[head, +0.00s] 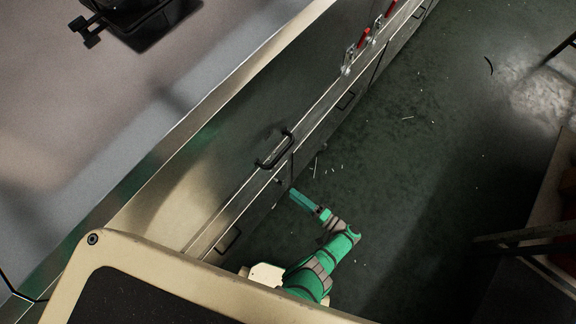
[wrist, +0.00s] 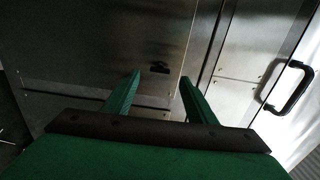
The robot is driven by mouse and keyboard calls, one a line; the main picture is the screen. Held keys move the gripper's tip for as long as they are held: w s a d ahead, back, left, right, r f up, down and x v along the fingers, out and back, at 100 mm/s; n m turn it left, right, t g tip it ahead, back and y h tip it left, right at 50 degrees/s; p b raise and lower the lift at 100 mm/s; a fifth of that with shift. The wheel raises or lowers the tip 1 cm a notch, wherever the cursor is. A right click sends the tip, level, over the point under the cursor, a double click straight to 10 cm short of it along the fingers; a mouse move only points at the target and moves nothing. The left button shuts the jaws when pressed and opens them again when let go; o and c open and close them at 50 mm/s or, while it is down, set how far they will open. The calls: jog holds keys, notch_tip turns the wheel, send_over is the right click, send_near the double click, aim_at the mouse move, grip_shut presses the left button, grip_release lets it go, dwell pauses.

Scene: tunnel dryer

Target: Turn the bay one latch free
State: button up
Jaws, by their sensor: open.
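My gripper (head: 292,192) is at the metal front of the dryer, low beside a black bar handle (head: 275,150). In the wrist view my gripper (wrist: 160,78) is open, with its two green fingers apart and nothing between them. Two red-handled latches show farther along the front, one nearer (head: 362,38) and one farther (head: 389,9). No bay label is readable.
The dryer's steel front (wrist: 90,50) fills most of the wrist view. The black handle (wrist: 290,88) stands out at the right there. Lower black pulls (head: 228,240) line the front. The green floor (head: 430,150) is open, with small scraps; dark furniture (head: 530,235) stands at right.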

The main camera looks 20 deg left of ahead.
jog(key=shift+v, duration=2.05)
jog(key=shift+a, duration=0.1)
